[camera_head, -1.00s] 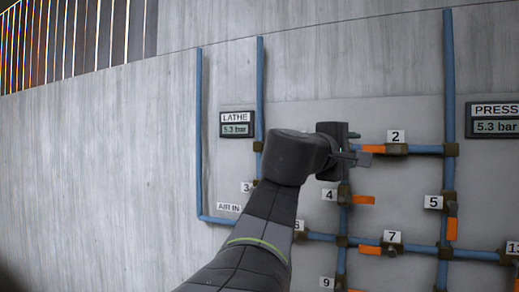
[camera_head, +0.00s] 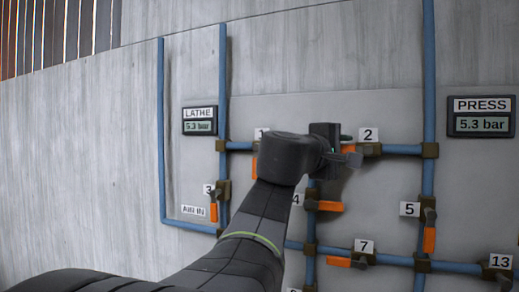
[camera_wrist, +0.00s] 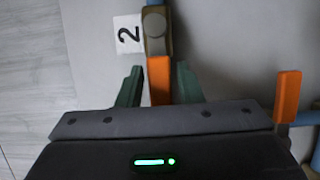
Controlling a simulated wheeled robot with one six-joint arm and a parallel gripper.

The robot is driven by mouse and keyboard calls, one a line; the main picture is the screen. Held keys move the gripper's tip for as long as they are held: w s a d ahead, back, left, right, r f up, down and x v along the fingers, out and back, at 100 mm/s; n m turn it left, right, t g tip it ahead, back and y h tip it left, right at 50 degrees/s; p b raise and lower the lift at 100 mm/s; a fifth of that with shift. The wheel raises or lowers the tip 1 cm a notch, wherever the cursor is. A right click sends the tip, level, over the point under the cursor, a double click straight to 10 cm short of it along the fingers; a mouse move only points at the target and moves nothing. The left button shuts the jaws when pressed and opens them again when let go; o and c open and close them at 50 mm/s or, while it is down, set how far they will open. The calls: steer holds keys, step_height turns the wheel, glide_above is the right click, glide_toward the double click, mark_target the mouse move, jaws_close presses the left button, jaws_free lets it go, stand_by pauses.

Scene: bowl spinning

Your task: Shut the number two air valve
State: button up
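The number two valve has a brown body (camera_head: 370,149) on a horizontal blue pipe, just below its "2" label (camera_head: 368,135). Its orange handle (camera_wrist: 160,80) runs in line with the pipe, pointing left in the head view. My gripper (camera_wrist: 159,86) is open, with one green finger on each side of the handle. In the wrist view a gap shows between each finger and the handle, so the fingers look apart from it. In the head view my gripper (camera_head: 345,150) partly hides the handle.
Other orange-handled valves are close: number 4 (camera_head: 330,206) below, number 7 (camera_head: 345,262) lower, number 5 (camera_head: 429,239) to the right. Another orange handle (camera_wrist: 288,96) stands right of my gripper in the wrist view. The LATHE (camera_head: 199,126) and PRESS (camera_head: 481,124) gauges both read 5.3 bar.

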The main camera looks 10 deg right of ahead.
jaws_close()
steer(key=shift+f+b, duration=0.2)
steer(key=shift+b, duration=0.1)
